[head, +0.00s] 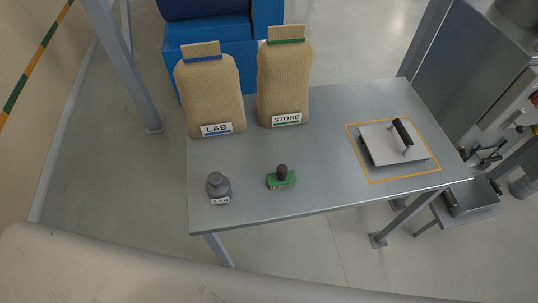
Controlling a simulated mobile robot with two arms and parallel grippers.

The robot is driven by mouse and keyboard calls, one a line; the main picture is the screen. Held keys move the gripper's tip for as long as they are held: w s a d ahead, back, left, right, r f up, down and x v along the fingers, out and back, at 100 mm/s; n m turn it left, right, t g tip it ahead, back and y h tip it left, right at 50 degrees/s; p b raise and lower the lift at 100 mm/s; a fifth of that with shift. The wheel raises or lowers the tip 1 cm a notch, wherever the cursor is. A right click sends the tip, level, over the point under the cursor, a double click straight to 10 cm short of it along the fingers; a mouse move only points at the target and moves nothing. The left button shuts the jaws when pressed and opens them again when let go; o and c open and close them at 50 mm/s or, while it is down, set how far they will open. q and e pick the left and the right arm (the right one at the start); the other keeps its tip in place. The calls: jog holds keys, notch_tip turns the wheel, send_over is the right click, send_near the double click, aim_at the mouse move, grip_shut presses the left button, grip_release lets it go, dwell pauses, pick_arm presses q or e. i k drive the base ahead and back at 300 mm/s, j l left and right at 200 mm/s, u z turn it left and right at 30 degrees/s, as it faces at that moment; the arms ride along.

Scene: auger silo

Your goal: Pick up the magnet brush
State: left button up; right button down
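No label marks anything as the magnet brush. A small green block with a dark round knob (281,178) stands upright near the front edge of the metal table (330,150), and its form fits a hand brush or a stamp. A flat grey plate with a black bar handle (394,143) lies inside an orange outline at the table's right. I cannot tell for sure which of the two is the brush. Neither of my grippers shows in the head view, and nothing touches the block or the plate.
A tan LAB bag (210,95) and a STORE bag (285,85) stand at the table's back left. A small dark grey labelled bottle (219,188) is at the front left. The table's middle is clear. A metal machine (465,75) stands at the right.

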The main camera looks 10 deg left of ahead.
aim_at(282, 177)
jog(key=u, duration=0.15)
jog(key=z, duration=1.5)
jog(key=k+j+u, duration=0.1)
jog(key=u, duration=0.25)
jog(key=j+u, duration=0.5)
jog(key=u, duration=0.15)
jog(key=k, duration=0.05)
